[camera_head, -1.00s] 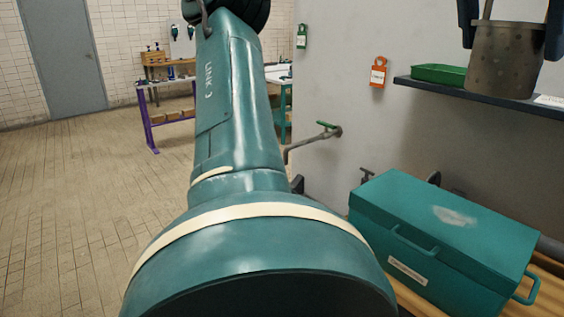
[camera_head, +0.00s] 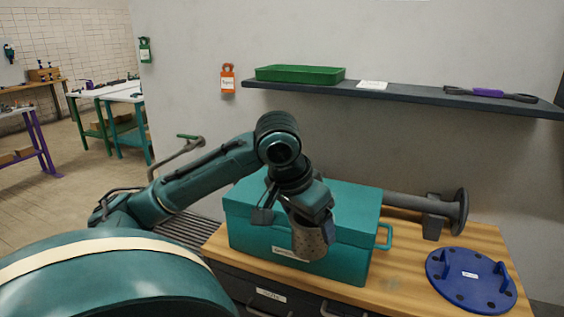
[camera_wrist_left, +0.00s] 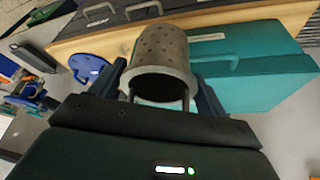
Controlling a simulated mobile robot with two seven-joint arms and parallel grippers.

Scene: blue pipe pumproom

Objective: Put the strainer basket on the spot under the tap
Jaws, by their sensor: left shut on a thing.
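The strainer basket (camera_head: 309,240) is a grey-brown perforated cylinder with a wire handle. My left gripper (camera_head: 310,207) is shut on it and holds it in front of the teal chest. The basket also shows in the left wrist view (camera_wrist_left: 162,48), between the two dark fingers of the left gripper (camera_wrist_left: 164,92). The tap (camera_head: 186,148) is a bent grey pipe with a green lever on the wall, left of the basket. A dark slatted grate (camera_head: 187,231) lies below the tap, partly hidden by my arm. My right gripper is not in view.
The teal chest (camera_head: 350,228) stands on a wooden bench (camera_head: 397,287), close behind the basket. A blue flanged disc (camera_head: 470,280) and a grey pipe piece (camera_head: 418,203) lie to the right. A wall shelf (camera_head: 400,93) holds a green tray (camera_head: 300,74).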

